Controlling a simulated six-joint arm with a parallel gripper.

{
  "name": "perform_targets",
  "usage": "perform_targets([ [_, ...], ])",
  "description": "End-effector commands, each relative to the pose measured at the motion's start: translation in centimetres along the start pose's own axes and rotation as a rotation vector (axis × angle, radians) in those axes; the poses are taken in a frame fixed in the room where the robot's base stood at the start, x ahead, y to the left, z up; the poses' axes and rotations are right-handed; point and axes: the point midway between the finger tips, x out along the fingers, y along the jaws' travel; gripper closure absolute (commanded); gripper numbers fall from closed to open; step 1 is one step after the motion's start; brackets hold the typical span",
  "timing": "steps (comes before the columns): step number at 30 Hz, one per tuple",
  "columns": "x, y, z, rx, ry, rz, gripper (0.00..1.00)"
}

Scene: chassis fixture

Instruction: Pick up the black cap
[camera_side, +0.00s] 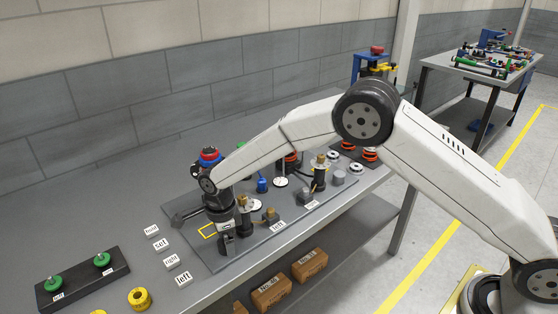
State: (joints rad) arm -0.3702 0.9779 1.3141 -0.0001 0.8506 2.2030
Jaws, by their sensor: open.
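I cannot clearly make out a black cap. The gripper and wrist hide part of the plate behind them. A black cylindrical part (319,181) with a brass top stands further right on the plate, but I cannot tell whether it is the cap.
A brass fitting (270,215) stands just right of my gripper. White label blocks (184,280) lie left of the plate. A black holder (84,279) with green knobs and a yellow ring (140,299) are at the front left. Cardboard boxes (271,291) sit below the tabletop.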

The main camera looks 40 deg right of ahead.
Motion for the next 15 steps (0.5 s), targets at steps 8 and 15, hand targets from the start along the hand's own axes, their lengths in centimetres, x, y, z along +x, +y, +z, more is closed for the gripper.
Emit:
perform_targets([
  [8,1.2,-0.01,0.0,0.0,0.0,-0.001,0.0],
  [15,1.15,-0.02,0.0,0.0,0.0,-0.001,0.0],
])
